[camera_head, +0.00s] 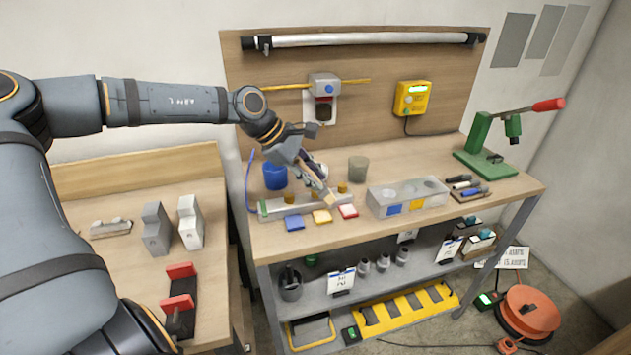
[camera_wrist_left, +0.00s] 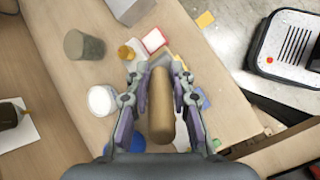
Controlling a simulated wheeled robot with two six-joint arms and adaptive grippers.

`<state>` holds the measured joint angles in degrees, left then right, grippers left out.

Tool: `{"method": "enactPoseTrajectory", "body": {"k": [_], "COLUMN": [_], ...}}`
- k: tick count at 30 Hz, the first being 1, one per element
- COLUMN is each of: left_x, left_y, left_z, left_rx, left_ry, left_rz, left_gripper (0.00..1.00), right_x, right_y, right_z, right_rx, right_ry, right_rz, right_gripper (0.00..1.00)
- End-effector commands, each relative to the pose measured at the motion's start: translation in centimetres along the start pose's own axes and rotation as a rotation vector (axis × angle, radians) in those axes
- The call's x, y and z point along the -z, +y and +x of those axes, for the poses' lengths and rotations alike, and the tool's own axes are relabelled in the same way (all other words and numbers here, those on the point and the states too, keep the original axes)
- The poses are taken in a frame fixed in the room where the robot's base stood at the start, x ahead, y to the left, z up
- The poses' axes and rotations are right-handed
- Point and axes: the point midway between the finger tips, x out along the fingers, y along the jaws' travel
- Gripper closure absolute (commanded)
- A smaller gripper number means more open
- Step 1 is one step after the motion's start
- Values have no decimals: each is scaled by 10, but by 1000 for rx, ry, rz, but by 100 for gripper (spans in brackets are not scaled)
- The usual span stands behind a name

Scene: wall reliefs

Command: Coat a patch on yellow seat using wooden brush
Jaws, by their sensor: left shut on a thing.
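My left gripper (camera_head: 314,180) is shut on the wooden brush (camera_wrist_left: 162,105), whose thick tan handle lies between the fingers in the wrist view. In the head view the brush (camera_head: 327,196) points down and right, its tip above the pale fixture, near the yellow seat. The yellow seat (camera_head: 322,217) is a small flat block at the bench front, between the blue seat (camera_head: 294,223) and the red-edged seat (camera_head: 348,211). I cannot tell whether the bristles touch anything. In the wrist view the handle and fingers hide most of the yellow seat. My right gripper is out of view.
A blue cup (camera_head: 275,176) and a grey cup (camera_head: 358,169) stand behind the fixture. Brass knobs (camera_head: 289,196) rise from the fixture.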

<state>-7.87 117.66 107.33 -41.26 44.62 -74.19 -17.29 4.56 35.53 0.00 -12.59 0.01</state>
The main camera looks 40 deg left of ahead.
Motion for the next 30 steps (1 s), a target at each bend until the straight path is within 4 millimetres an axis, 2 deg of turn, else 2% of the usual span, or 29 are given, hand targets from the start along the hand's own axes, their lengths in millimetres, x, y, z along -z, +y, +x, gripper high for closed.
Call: {"method": "enactPoseTrajectory", "body": {"k": [4,12,30], "left_x": [-7,-15,-15], "left_y": [5,10,10], "left_z": [-14,-31,-31], "left_rx": [-3,-5,-5], "left_ry": [0,2,2], "left_rz": [-3,-8,-8], "left_gripper": [100,100,100], "right_x": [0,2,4], "right_y": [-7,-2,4], "right_z": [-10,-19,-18], "right_rx": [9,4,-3], "right_ry": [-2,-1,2], "right_rz": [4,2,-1], "right_gripper": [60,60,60]}}
